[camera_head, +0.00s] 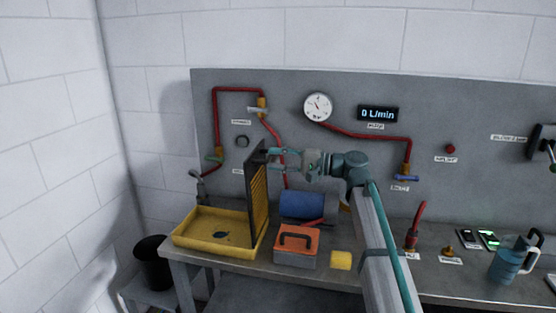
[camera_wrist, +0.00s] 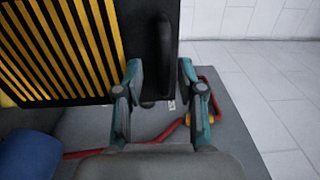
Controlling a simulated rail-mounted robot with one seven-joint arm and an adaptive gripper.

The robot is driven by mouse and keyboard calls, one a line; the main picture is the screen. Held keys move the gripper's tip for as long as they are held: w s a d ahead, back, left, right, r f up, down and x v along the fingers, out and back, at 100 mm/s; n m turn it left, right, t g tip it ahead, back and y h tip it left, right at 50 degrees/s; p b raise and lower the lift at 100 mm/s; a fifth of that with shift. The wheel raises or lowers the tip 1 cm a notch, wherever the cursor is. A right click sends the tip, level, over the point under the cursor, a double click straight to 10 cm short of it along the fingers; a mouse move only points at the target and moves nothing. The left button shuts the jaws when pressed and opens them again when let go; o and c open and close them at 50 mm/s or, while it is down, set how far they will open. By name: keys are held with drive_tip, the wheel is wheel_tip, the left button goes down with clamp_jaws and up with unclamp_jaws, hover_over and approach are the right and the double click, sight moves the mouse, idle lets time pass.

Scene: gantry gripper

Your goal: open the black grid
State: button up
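The black grid (camera_head: 258,199) stands upright, nearly edge-on, over the right end of the yellow tray (camera_head: 188,241). In the wrist view the grid (camera_wrist: 112,48) fills the upper left, with yellow showing between its black bars. Its upright black handle (camera_wrist: 165,50) is near its right edge. My gripper (camera_head: 274,160) is beside the upper part of the grid. In the wrist view my gripper (camera_wrist: 160,68) is open, one finger to each side of the handle's lower part. I cannot tell whether a finger touches it.
An orange-topped box (camera_head: 297,240), blue cylinder (camera_head: 302,205) and yellow block (camera_head: 341,260) are on the bench right of the grid. Red pipes with valves and a gauge (camera_head: 318,107) are on the panel behind. A dark bin (camera_head: 153,264) stands left of the bench.

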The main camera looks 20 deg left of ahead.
drive_tip(key=shift+d, duration=0.1)
drive_tip(key=w+d, duration=0.2)
drive_tip(key=d, duration=0.9)
drive_tip(key=shift+d, duration=0.35)
